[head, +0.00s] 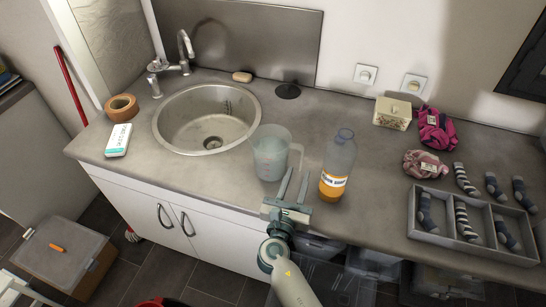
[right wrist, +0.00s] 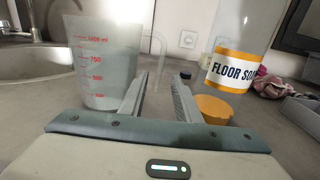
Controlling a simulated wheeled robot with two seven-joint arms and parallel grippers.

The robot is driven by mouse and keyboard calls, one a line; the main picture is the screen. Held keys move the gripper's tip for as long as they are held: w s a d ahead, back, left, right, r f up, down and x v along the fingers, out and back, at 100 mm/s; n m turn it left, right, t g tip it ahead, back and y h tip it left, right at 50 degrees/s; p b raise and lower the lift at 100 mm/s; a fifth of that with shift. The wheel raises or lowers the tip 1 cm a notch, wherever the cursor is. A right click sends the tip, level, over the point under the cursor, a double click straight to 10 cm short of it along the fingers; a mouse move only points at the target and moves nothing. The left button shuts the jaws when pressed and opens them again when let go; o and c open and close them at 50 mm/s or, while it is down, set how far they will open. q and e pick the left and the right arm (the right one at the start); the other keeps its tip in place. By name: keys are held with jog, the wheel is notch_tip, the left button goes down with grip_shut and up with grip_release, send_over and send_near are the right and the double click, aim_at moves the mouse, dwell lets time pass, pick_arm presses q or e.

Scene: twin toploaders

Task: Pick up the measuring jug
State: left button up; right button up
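The measuring jug (head: 270,152) is clear, with a handle on its right side. It stands upright on the counter, between the sink and a soap bottle. In the right wrist view the jug (right wrist: 95,62) fills the left, with red volume marks, and its handle shows beyond my fingertips. My right gripper (head: 298,172) is open and empty, just in front of the handle and low over the counter. In the right wrist view the gripper's fingers (right wrist: 162,80) are apart, with nothing held between them. My left gripper is not in view.
The floor soap bottle (head: 338,165) stands close right of my right gripper. A round sink (head: 195,128) is on the left. A grey divided tray (head: 425,238) with socks lies on the right. Free counter (head: 375,215) lies between bottle and tray.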

aim_at(300, 167)
jog(key=shift+w+d, duration=0.15)
jog(key=shift+w, duration=0.25)
jog(key=shift+w+d+f+b, duration=0.1)
jog(key=shift+w+d+b, duration=0.15)
jog(key=shift+w+b, duration=0.25)
jog(key=shift+b+x, duration=0.35)
jog(key=shift+x, duration=1.7)
jog(key=shift+a+f, duration=0.1)
grip_shut()
